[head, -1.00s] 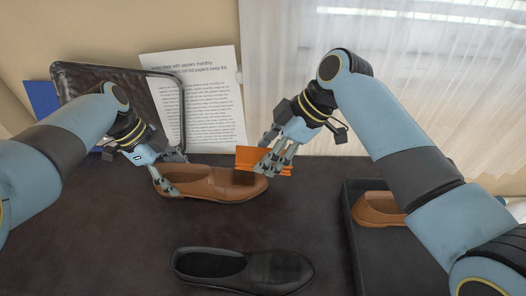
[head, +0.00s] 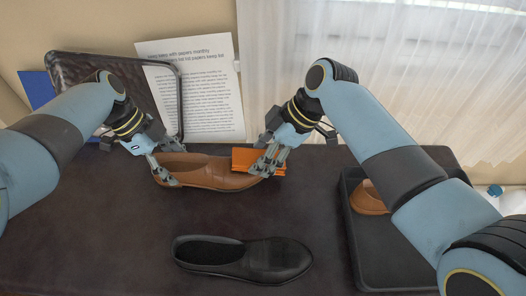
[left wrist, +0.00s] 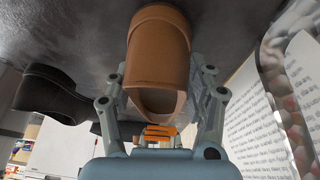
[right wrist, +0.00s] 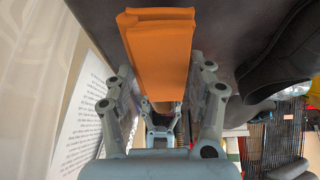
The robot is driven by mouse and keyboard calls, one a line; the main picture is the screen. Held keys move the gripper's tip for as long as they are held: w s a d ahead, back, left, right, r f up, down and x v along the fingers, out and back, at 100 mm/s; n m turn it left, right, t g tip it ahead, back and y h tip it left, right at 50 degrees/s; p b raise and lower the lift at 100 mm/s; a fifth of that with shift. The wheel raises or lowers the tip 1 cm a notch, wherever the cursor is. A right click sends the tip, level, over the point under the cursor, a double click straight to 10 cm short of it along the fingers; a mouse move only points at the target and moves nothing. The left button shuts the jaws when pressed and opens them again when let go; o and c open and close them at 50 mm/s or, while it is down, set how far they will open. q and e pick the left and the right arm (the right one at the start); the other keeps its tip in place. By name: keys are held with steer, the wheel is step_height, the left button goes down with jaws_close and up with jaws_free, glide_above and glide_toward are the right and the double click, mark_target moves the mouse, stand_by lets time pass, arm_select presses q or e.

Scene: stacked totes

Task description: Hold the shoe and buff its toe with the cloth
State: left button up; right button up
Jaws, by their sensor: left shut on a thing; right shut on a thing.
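A brown shoe (head: 215,172) lies on the dark table with its heel to the left and its toe to the right. My left gripper (head: 168,172) is shut on its heel end, and the left wrist view shows the shoe (left wrist: 158,55) between the fingers. My right gripper (head: 270,168) is shut on an orange folded cloth (head: 243,158), which also fills the fingers in the right wrist view (right wrist: 160,50). The cloth is at the shoe's toe and hides part of it. Whether it presses on the toe I cannot tell.
A black shoe (head: 245,257) lies in front on the table (head: 110,235). A dark tray (head: 356,235) at right holds another brown shoe (head: 367,199). A printed sheet (head: 205,95) and a dark tray (head: 75,72) lean at the back wall.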

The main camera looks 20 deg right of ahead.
steer(key=shift+a+f, duration=0.1)
steer(key=shift+f, duration=0.6)
stand_by(0.3)
steer(key=shift+w, duration=0.2)
steer(key=shift+w+d+r, duration=0.1)
steer(key=shift+w+d, duration=0.1)
steer(key=shift+w, duration=0.3)
steer(key=shift+s+a, duration=0.2)
steer(key=shift+s, duration=0.45)
steer(key=shift+s+a+f, duration=0.2)
steer(key=shift+s+f, duration=0.05)
steer(key=shift+s, duration=0.5)
